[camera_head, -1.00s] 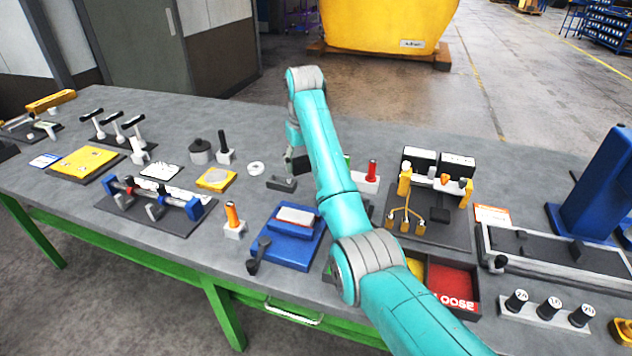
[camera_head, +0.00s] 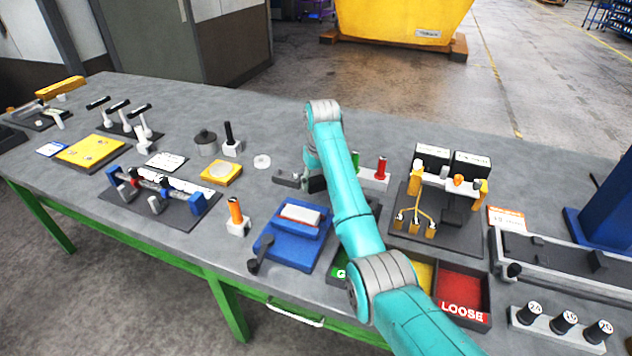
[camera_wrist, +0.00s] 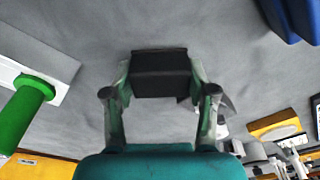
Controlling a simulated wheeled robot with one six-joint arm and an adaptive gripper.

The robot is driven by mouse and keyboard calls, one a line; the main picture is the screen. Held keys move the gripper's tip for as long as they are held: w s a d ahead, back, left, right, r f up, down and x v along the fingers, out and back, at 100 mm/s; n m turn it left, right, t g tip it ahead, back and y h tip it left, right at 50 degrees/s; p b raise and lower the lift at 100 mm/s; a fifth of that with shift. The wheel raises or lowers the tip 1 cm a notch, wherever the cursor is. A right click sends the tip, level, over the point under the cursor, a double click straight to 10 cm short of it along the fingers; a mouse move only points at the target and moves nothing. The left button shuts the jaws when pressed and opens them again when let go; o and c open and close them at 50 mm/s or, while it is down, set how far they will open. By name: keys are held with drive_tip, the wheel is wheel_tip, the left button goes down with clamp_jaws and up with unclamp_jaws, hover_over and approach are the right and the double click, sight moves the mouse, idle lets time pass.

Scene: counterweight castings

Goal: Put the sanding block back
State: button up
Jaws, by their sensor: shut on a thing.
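My gripper (camera_wrist: 160,85) is shut on a dark, box-shaped block, taken to be the sanding block (camera_wrist: 160,72), in the wrist view. The block sits between the two fingertips, over bare grey tabletop; whether it touches the top I cannot tell. In the head view the gripper end (camera_head: 314,180) is low over the bench, mostly behind my arm, with only a dark part of it showing. A small dark grey holder (camera_head: 287,178) lies just left of it.
A white stand with a green peg (camera_wrist: 25,112) and red peg (camera_head: 381,167) is close by. The blue fixture (camera_head: 268,250) stands nearer the bench front. A yellow block with a disc (camera_head: 221,173) and a white ring (camera_head: 262,161) lie left.

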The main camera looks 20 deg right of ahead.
drive_tip(key=shift+f, duration=0.15)
drive_tip(key=o, duration=1.1)
drive_tip(key=shift+f, duration=0.1)
